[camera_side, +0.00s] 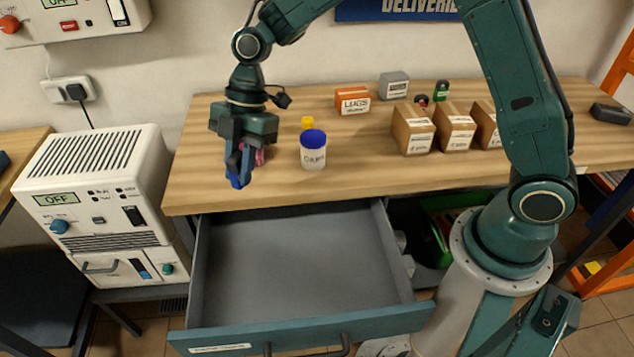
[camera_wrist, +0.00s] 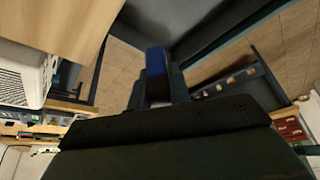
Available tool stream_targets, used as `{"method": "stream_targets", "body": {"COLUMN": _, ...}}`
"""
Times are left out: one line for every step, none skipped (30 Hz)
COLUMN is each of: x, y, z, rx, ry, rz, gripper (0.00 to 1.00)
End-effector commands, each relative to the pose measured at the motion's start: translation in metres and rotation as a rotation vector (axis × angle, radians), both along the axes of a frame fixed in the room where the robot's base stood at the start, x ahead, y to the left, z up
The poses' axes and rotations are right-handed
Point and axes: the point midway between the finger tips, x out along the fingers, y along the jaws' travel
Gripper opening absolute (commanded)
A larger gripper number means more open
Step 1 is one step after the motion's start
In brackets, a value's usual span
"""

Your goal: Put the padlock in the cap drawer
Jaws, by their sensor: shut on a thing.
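My gripper (camera_side: 241,165) points down over the front left part of the bench and is shut on a small blue thing, likely the padlock (camera_side: 236,182). The fingers hide much of it. In the wrist view the blue padlock (camera_wrist: 155,62) shows at the fingertips, with the gripper (camera_wrist: 157,88) around its near end. The open drawer (camera_side: 305,341) is pulled out below the bench front, to the right of and lower than my gripper. It has a grey, empty inside and a teal front with a label too small to read.
A white jar with a blue lid (camera_side: 313,152) stands right of my gripper, a yellow thing (camera_side: 307,122) behind it. A pink thing (camera_side: 260,157) is partly hidden by my gripper. Cartons (camera_side: 412,130) stand farther right. A white machine (camera_side: 95,190) is at left.

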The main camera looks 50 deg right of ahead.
Motion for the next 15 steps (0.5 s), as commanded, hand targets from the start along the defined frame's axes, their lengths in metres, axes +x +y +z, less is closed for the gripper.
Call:
{"method": "stream_targets", "body": {"x": -0.006, "y": 0.016, "z": -0.005, "rx": -0.001, "ry": 0.003, "rz": 0.039, "gripper": 0.00}}
{"method": "stream_targets", "body": {"x": -0.010, "y": 0.024, "z": -0.008, "rx": -0.002, "ry": 0.002, "rz": 0.059, "gripper": 0.00}}
{"method": "stream_targets", "body": {"x": -0.014, "y": 0.034, "z": -0.011, "rx": -0.003, "ry": 0.001, "rz": 0.085, "gripper": 0.00}}
{"method": "stream_targets", "body": {"x": -0.017, "y": 0.041, "z": -0.014, "rx": -0.003, "ry": 0.000, "rz": 0.103, "gripper": 0.00}}
{"method": "stream_targets", "body": {"x": -0.020, "y": 0.048, "z": -0.016, "rx": -0.003, "ry": 0.000, "rz": 0.121, "gripper": 0.00}}
{"method": "stream_targets", "body": {"x": -0.025, "y": 0.057, "z": -0.019, "rx": -0.004, "ry": 0.000, "rz": 0.142, "gripper": 0.00}}
{"method": "stream_targets", "body": {"x": -0.028, "y": 0.062, "z": -0.021, "rx": -0.005, "ry": -0.001, "rz": 0.156, "gripper": 0.00}}
{"method": "stream_targets", "body": {"x": -0.031, "y": 0.067, "z": -0.023, "rx": -0.005, "ry": -0.001, "rz": 0.171, "gripper": 0.00}}
{"method": "stream_targets", "body": {"x": -0.034, "y": 0.073, "z": -0.025, "rx": -0.006, "ry": -0.002, "rz": 0.187, "gripper": 0.00}}
{"method": "stream_targets", "body": {"x": -0.036, "y": 0.077, "z": -0.026, "rx": -0.006, "ry": -0.002, "rz": 0.198, "gripper": 0.00}}
{"method": "stream_targets", "body": {"x": -0.038, "y": 0.081, "z": -0.028, "rx": -0.006, "ry": -0.002, "rz": 0.208, "gripper": 0.00}}
{"method": "stream_targets", "body": {"x": -0.041, "y": 0.085, "z": -0.029, "rx": -0.007, "ry": -0.003, "rz": 0.217, "gripper": 0.00}}
{"method": "stream_targets", "body": {"x": -0.042, "y": 0.087, "z": -0.030, "rx": -0.007, "ry": -0.003, "rz": 0.225, "gripper": 0.00}}
{"method": "stream_targets", "body": {"x": -0.043, "y": 0.089, "z": -0.031, "rx": -0.007, "ry": -0.004, "rz": 0.230, "gripper": 0.00}}
{"method": "stream_targets", "body": {"x": -0.044, "y": 0.091, "z": -0.032, "rx": -0.007, "ry": -0.004, "rz": 0.235, "gripper": 0.00}}
